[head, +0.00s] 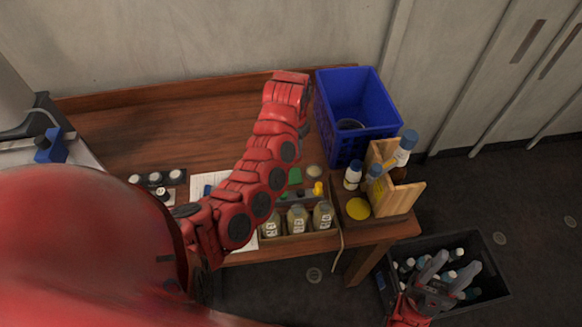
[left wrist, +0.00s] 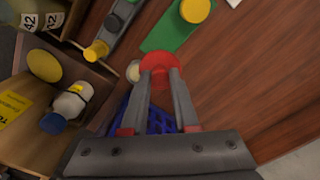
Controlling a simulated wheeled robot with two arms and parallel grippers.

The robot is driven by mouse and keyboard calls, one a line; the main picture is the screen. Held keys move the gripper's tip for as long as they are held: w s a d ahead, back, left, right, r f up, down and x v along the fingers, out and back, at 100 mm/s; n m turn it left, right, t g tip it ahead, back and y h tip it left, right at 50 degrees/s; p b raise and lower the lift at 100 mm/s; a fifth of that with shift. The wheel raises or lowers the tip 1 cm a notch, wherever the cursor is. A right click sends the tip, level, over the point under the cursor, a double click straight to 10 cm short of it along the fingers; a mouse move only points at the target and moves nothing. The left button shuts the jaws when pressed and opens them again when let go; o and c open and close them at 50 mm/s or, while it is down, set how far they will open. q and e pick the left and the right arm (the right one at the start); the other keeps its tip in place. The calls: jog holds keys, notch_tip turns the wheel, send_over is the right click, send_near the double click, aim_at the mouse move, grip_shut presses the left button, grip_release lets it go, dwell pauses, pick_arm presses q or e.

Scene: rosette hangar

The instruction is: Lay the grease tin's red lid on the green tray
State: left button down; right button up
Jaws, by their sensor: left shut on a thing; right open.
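My left gripper (left wrist: 158,75) is shut on the red lid (left wrist: 158,62), seen at its fingertips in the left wrist view. In the head view my left forearm hides this gripper and the lid. The green tray (left wrist: 168,30) lies just beyond the lid in the left wrist view, with a yellow round thing at its far part; a bit of the tray shows in the head view (head: 295,176) beside my arm. A pale round thing (left wrist: 133,71), perhaps the grease tin, is left of the lid, partly hidden. My right gripper (head: 455,270) is open over the bottle crate, at lower right.
A blue crate (head: 352,145) stands at the table's back right. A wooden rack (head: 408,192), a white bottle (head: 352,176) and a yellow disc (head: 357,208) are at the right end. Several jars (head: 297,220) line the front edge. A dark crate (head: 496,262) holds bottles on the floor.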

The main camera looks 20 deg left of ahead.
pick_arm(q)
jog(key=shift+s+a+f+p, duration=0.35)
jog(key=shift+s+a+p, duration=0.15)
jog(key=shift+s+p, duration=0.1)
notch_tip(320, 180, down, 5)
jog(key=shift+f+p, duration=0.2)
jog(key=shift+p, duration=0.7)
jog(key=shift+f+p, duration=0.3)
jog(key=shift+f, duration=1.55)
jog(key=shift+a+f, duration=0.1)
jog(key=shift+f, duration=0.2)
jog(key=shift+f, duration=0.2)
jog(key=c, duration=0.7)
grip_release()
